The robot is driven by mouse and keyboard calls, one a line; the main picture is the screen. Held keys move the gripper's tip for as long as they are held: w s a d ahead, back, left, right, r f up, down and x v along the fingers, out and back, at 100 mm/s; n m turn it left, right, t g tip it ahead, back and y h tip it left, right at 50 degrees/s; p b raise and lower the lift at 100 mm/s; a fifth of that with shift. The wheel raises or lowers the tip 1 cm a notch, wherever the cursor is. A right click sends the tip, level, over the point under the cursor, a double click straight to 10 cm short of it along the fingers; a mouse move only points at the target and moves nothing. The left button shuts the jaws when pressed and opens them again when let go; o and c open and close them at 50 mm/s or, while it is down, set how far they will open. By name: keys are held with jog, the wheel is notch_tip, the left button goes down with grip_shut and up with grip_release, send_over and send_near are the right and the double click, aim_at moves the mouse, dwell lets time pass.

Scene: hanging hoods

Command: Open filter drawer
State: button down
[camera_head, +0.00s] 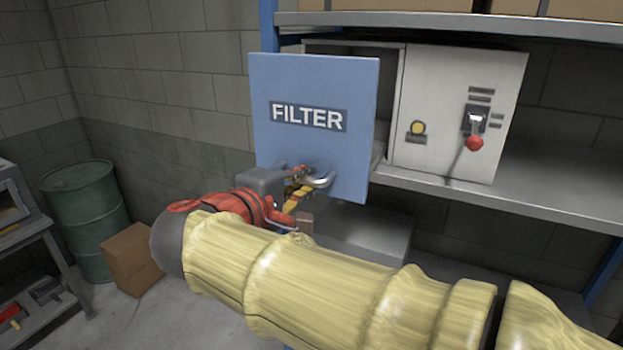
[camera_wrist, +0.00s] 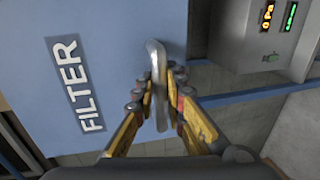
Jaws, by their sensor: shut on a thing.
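The filter drawer has a blue front (camera_head: 350,85) labelled FILTER, which stands out in front of a grey cabinet (camera_head: 440,80) on the shelf. A dark gap shows behind the front's upper right. The drawer's metal bar handle (camera_head: 323,181) is low on the front; it also shows in the wrist view (camera_wrist: 155,52). My gripper (camera_head: 300,187) is shut on this handle, with its yellow fingers on both sides of the bar in the wrist view (camera_wrist: 162,95). My arm hides what lies below the handle in the head view.
The cabinet's right side carries a red-knobbed lever (camera_head: 475,142) and a yellow button (camera_head: 418,128). A green barrel (camera_head: 85,215), a cardboard box (camera_head: 132,257) and a side table (camera_head: 52,240) stand at the left. The shelf (camera_head: 560,200) is bare right of the cabinet.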

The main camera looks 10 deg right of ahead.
jog(key=shift+s+a+f, duration=0.1)
jog(key=shift+s, duration=0.05)
jog(key=c, duration=2)
grip_release()
jog(key=shift+o, duration=0.6)
jog(key=shift+a, duration=0.1)
jog(key=v, duration=1.2)
